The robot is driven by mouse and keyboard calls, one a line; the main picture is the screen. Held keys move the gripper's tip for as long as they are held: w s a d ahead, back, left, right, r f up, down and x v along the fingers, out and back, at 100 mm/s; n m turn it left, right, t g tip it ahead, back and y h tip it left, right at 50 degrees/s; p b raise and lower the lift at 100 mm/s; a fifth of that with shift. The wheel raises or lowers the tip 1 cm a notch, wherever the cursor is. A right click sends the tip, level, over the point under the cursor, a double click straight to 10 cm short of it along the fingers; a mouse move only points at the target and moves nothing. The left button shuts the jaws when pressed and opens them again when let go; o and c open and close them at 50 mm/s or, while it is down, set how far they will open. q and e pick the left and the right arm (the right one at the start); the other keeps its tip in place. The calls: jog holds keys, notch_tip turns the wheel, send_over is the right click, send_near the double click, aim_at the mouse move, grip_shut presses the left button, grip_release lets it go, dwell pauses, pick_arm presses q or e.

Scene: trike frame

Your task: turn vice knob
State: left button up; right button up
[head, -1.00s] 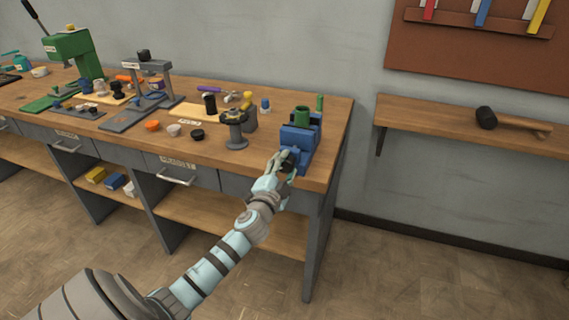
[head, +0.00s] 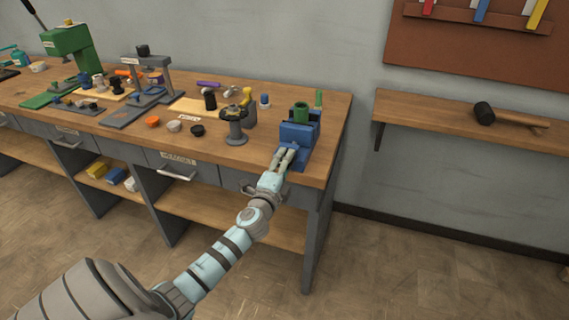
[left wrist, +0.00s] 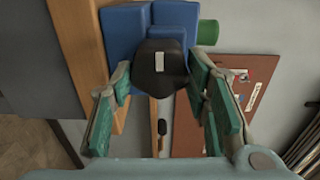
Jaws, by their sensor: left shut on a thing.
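The blue vice (head: 297,134) stands at the right front corner of the workbench, with a green cylinder (head: 301,113) upright in it. In the left wrist view the vice (left wrist: 123,32) lies ahead, and its dark knob (left wrist: 161,68) with a pale mark faces me between the two green-padded fingers. My left gripper (head: 285,154) is at the front of the vice and is shut on the knob. In the head view the fingers hide the knob. My right gripper is not in view.
The workbench (head: 325,128) holds a grey stand (head: 235,128), small cups, and a green press (head: 73,50) to the left. A wall shelf (head: 420,116) with a mallet (head: 485,113) is at the right. The floor in front is clear.

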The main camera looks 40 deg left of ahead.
pick_arm(q)
jog(key=shift+f, duration=0.15)
jog(key=o, duration=1.1)
jog(key=v, duration=1.2)
